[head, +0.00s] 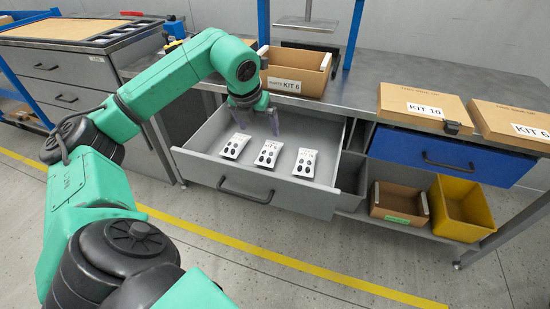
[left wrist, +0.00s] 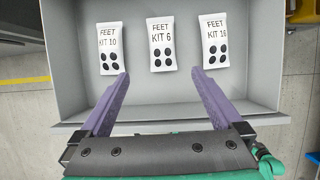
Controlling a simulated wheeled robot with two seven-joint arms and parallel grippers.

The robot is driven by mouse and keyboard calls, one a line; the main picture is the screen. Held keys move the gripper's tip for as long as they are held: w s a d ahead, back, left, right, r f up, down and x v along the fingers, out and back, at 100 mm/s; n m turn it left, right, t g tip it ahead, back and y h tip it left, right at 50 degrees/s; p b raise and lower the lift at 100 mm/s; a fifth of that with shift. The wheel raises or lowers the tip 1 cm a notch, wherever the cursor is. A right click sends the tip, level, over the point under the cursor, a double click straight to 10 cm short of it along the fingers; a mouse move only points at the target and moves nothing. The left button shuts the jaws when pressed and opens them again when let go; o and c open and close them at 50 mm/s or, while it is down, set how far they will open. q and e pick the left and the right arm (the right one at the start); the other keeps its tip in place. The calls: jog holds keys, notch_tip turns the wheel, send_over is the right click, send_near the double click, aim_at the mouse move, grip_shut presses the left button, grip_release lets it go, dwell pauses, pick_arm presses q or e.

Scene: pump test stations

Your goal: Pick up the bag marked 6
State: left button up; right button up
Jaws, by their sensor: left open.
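The bag marked 6 (left wrist: 161,44) is a small white packet reading FEET KIT 6 with dark round spots. It lies in the open drawer between two like bags, and it is the middle bag in the head view (head: 268,153). My left gripper (head: 257,118) is open and empty above the drawer. In the left wrist view its two purple fingers (left wrist: 160,76) stand apart, with the bag marked 6 beyond the gap between their tips. I see no contact with any bag. My right gripper is out of view.
Bags marked 10 (left wrist: 109,48) and 16 (left wrist: 221,45) lie on either side. The grey drawer (head: 215,180) has raised walls. A KIT 6 carton (head: 295,86) stands on the bench above. A blue drawer (head: 425,150) and a yellow bin (head: 462,205) are at the right.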

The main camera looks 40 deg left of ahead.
aim_at(268, 151)
pick_arm(q)
jog(key=x, duration=0.8)
jog(key=b+x, duration=0.1)
jog(key=x, duration=0.7)
jog(key=shift+d, duration=0.25)
jog(key=shift+r, duration=0.1)
jog(key=c, duration=1.5)
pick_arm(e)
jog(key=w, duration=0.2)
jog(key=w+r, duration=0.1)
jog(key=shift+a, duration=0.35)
